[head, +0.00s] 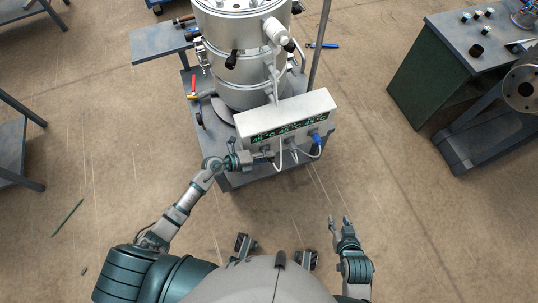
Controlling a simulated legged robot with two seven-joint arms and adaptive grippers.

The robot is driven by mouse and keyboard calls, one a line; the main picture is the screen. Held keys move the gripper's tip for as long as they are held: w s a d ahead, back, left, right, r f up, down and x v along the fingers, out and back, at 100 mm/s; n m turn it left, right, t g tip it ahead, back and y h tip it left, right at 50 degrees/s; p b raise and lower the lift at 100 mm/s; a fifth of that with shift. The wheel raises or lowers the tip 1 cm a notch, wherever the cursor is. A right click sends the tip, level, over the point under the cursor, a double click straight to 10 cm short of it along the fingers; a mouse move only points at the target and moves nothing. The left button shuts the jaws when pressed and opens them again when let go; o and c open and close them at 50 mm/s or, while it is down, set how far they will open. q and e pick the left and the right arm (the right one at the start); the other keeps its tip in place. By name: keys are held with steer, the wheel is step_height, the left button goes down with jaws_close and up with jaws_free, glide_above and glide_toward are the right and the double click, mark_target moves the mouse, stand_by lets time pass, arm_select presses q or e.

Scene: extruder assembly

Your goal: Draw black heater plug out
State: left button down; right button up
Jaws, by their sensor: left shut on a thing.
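A white control box (287,115) with a green digital readout stands at the front of the extruder's stand. Several plugs sit along its lower front face, with a blue plug (316,138) at the right end. My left gripper (264,155) is at the lower left of this face, shut on what appears to be the black heater plug. The fingers mostly hide the plug, and I cannot tell whether it is still seated in its socket. My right gripper (339,219) is open and empty, low over the floor, well away from the box.
A large metal extruder barrel (244,55) stands behind the box. White cables (278,160) hang below the box beside my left gripper. Red-handled pliers (193,88) lie on the stand's left side. A green workbench (432,75) is at right. The floor around my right gripper is clear.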

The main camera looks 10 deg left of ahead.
arm_select(q)
steer(key=shift+s+d, duration=0.1)
steer(key=shift+s, duration=0.05)
steer(key=s+d+p, duration=0.3)
steer(key=s+p, duration=0.2)
steer(key=shift+s+d, duration=0.2)
steer(key=shift+s, duration=0.15)
arm_select(e)
step_height(320, 180, up, 6)
steer(key=shift+w+a+r+t, duration=0.2)
steer(key=shift+w+a+t, duration=0.1)
steer(key=shift+w, duration=0.15)
